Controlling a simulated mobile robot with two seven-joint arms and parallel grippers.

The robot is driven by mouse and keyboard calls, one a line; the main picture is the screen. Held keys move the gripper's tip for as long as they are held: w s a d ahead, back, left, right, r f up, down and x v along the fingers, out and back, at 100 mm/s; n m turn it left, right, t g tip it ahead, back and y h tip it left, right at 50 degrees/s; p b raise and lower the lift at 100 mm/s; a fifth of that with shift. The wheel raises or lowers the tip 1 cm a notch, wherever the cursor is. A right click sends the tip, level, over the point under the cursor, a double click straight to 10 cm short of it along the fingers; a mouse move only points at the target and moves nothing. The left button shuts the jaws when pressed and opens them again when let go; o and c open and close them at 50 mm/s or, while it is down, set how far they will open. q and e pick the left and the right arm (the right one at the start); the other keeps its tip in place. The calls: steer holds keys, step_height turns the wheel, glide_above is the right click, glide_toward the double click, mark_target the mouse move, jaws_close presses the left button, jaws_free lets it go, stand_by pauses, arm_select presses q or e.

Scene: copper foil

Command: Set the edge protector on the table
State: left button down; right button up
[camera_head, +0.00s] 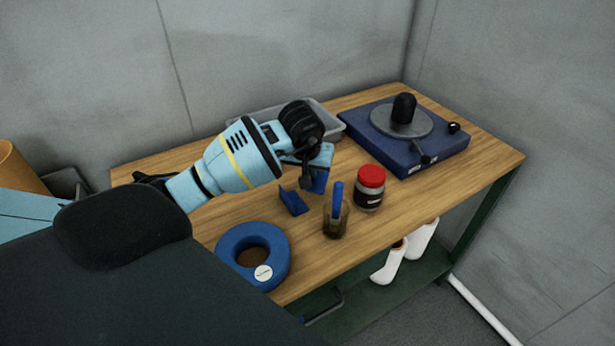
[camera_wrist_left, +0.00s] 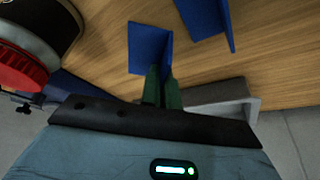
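A blue L-shaped edge protector (camera_head: 318,181) is at my left gripper (camera_head: 307,178), partly hidden by it in the head view. In the left wrist view, the green fingers (camera_wrist_left: 162,88) are close together on one leg of this edge protector (camera_wrist_left: 148,48). I cannot tell whether it touches the table (camera_head: 390,215). A second blue angled piece (camera_head: 293,202) lies on the table, in front and to the left of it. The second piece also shows at the top of the left wrist view (camera_wrist_left: 205,18). My right gripper is not in view.
A red-lidded jar (camera_head: 369,188) and a glass cup with a blue-handled tool (camera_head: 336,212) stand close by. A blue ring (camera_head: 228,244) is at the front left. A blue turntable base (camera_head: 365,135) and a grey tray (camera_head: 326,122) are behind. The front-right tabletop is clear.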

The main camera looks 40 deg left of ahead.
arm_select(q)
steer(key=shift+f, duration=1.8)
steer(key=shift+f, duration=0.15)
steer(key=shift+f, duration=0.15)
steer(key=c, duration=1.6)
jaws_free()
steer(key=shift+c, duration=0.2)
steer(key=shift+r, duration=0.2)
